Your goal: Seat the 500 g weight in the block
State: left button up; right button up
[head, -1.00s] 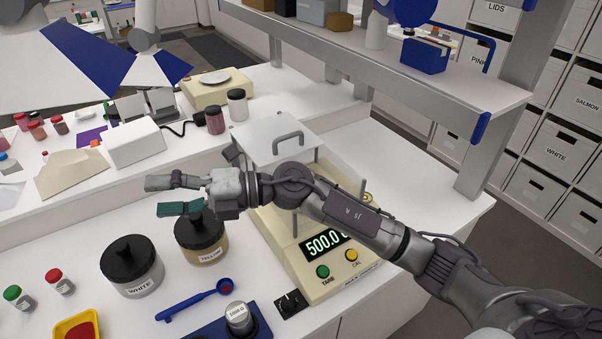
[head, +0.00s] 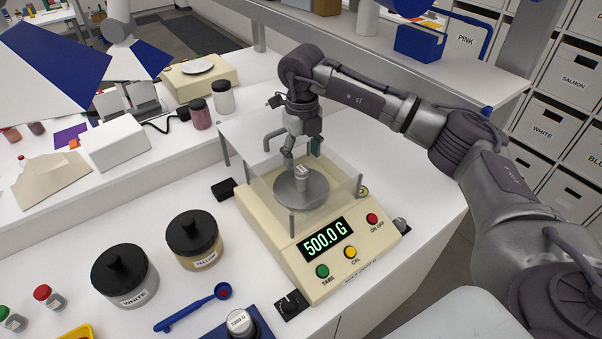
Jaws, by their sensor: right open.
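The 500 g weight (head: 302,182) is a small grey metal cylinder with a pale top. It stands upright on the round pan (head: 287,197) of the cream scale (head: 318,277), whose display reads 500.0 G. My right gripper (head: 302,157) points down just above the weight, its fingers open; whether they touch it is hard to tell. The blue block (head: 262,318) is at the bottom edge, partly cut off, with a larger weight marked 1000 G (head: 240,322) in it. The rest of the block is out of frame. My left gripper is not in view.
Clear shield walls and thin posts (head: 292,224) surround the pan. A white jar (head: 124,277), a yellow jar (head: 194,240) and a blue spoon (head: 192,308) lie left of the scale. The shelf (head: 480,73) stands behind my right arm.

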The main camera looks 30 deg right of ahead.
aim_at(301, 177)
notch_tip(301, 177, down, 3)
jog(key=shift+r+p, duration=0.1)
jog(key=shift+p, duration=0.2)
jog(key=shift+f+p, duration=0.25)
jog(key=shift+p, duration=0.1)
notch_tip(301, 177, down, 4)
jog(key=shift+r+p, duration=0.15)
jog(key=shift+p, duration=1)
jog(key=shift+f, duration=0.6)
jog(key=shift+w+r, duration=0.1)
jog(key=shift+r, duration=0.05)
grip_shut()
